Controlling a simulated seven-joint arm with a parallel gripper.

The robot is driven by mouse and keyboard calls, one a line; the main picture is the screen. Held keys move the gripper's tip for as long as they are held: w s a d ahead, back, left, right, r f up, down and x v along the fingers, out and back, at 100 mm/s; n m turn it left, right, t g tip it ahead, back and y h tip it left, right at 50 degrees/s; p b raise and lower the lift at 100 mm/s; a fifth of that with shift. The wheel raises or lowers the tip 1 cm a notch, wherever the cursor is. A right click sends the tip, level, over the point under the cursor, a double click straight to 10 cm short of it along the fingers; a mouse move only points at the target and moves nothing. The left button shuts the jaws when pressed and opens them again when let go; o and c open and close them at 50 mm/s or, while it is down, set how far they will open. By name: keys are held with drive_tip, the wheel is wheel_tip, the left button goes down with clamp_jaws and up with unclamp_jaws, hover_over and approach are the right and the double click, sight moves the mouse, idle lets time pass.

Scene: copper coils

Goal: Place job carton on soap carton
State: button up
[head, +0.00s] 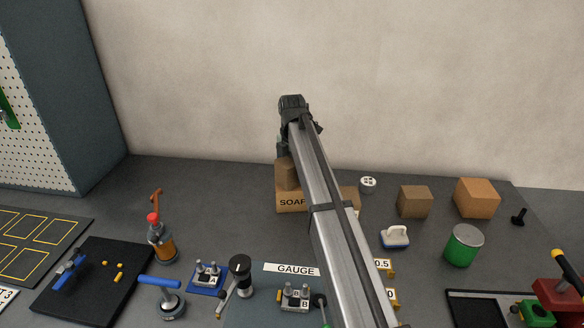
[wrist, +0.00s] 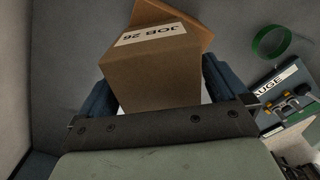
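The job carton (wrist: 152,72), a brown box with a "JOB 26" label, sits between the two fingers of my gripper (wrist: 158,82) in the wrist view. The fingers lie close along its two sides and look shut on it. In the head view the job carton (head: 287,174) is above the soap carton (head: 291,203), a tan box with a "SOAP" label. The soap carton also shows behind it in the wrist view (wrist: 203,36). The job carton appears to rest on it, but the contact is partly hidden. In the head view my arm covers their right side and most of my gripper (head: 283,148).
Two brown boxes (head: 415,201) (head: 477,198), a green can (head: 463,246) and a blue-and-white block (head: 395,237) stand to the right. A bottle with a red top (head: 160,241) stands to the left. The gauge mat (head: 258,305) lies in front. A wall rises behind.

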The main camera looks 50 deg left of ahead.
wheel_tip(320, 180, up, 12)
drive_tip(key=shift+r, duration=0.15)
idle(0.7)
drive_tip(key=shift+w, duration=0.1)
